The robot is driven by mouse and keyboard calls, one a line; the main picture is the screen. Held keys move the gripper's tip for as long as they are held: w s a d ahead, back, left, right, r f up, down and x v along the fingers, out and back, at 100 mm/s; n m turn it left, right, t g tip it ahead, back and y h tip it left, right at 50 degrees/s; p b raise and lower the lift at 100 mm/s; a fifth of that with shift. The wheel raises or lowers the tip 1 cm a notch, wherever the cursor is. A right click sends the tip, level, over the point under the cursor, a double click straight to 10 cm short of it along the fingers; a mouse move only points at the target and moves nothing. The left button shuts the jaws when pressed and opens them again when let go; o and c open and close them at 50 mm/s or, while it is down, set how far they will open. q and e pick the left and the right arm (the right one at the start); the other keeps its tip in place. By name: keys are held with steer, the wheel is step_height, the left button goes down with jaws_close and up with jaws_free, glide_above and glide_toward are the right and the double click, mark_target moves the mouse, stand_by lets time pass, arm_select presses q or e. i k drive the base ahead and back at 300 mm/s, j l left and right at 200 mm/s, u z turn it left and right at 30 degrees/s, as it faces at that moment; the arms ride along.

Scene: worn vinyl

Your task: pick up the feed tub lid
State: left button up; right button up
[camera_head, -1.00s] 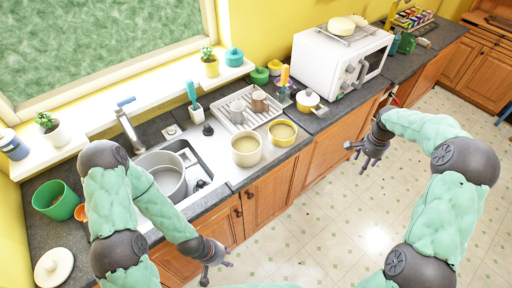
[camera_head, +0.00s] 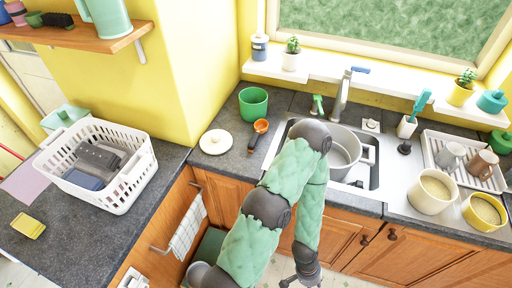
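A round cream lid with a small knob (camera_head: 215,141), which looks like the feed tub lid, lies flat on the dark counter in the corner left of the sink. A cream tub filled with grain-like feed (camera_head: 433,192) stands right of the sink. A yellow tub with similar contents (camera_head: 484,211) is beside it. My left gripper (camera_head: 301,281) is low at the bottom edge, in front of the cabinets, well below and right of the lid. Its fingers look spread and empty, partly cut off by the frame. My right gripper is out of view.
A green tub (camera_head: 253,103) and an orange-brown scoop (camera_head: 260,128) are close to the lid's right. A white basket (camera_head: 112,196) stands on the left counter. The sink (camera_head: 373,172) holds a pot. Counter in front of the lid is clear.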

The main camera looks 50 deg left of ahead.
mark_target(214, 142)
steer(key=k+u, duration=0.1)
steer(key=u, duration=0.25)
steer(key=k+l+u, duration=0.1)
steer(key=u, duration=0.65)
steer(key=k, duration=0.05)
